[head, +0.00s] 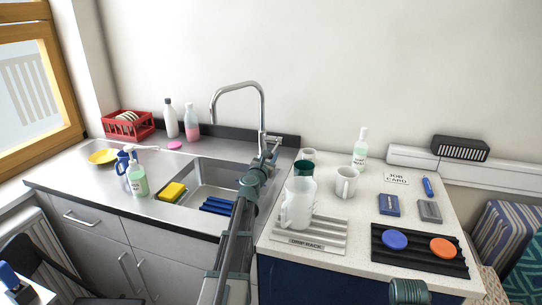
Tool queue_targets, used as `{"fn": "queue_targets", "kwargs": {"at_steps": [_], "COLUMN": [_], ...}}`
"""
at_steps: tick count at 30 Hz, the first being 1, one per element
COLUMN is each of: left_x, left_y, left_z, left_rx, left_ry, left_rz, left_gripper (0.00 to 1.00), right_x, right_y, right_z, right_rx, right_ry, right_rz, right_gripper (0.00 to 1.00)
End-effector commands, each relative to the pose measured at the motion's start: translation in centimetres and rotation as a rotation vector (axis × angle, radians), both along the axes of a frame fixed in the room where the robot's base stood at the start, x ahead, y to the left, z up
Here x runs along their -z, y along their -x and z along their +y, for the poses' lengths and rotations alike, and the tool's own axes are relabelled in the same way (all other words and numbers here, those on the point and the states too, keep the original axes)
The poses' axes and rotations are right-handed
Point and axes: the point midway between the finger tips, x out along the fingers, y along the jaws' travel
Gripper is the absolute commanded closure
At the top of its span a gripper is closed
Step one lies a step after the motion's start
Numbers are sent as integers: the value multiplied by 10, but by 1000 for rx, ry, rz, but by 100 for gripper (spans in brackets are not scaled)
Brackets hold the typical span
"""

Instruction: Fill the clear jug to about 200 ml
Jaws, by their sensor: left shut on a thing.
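The clear jug (298,205) stands upright on the ribbed drip rack (310,236) on the counter right of the sink. It looks pale and whitish, and I cannot tell its water level. The tap (262,110) rises behind the sink, its spout curving left over the basin. My left arm reaches up between sink and counter. My left gripper (270,152) is at the tap's base, shut on the tap lever (276,138); the small contact is hard to make out. The jug is apart from the gripper.
A dark green cup (303,170) and white mugs (346,182) stand close behind the jug. The sink basin (213,178) holds a yellow sponge (173,191) and blue ribbed item (217,205) at its front. A black tray (420,248) with coloured discs lies right.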

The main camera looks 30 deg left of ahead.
Motion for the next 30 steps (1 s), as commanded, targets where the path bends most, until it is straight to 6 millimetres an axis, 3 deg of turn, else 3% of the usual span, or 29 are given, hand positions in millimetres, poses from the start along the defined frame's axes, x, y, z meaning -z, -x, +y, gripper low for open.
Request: {"fn": "queue_targets", "kwargs": {"at_steps": [25,30], "left_x": [0,-9], "left_y": [0,0], "left_z": [0,0], "left_rx": [0,0], "left_ry": [0,0], "left_rz": [0,0], "left_gripper": [100,100], "right_x": [0,-9], "right_y": [0,0], "right_z": [0,0], "right_rx": [0,0], "right_ry": [0,0], "right_rz": [0,0], "right_gripper": [100,100]}}
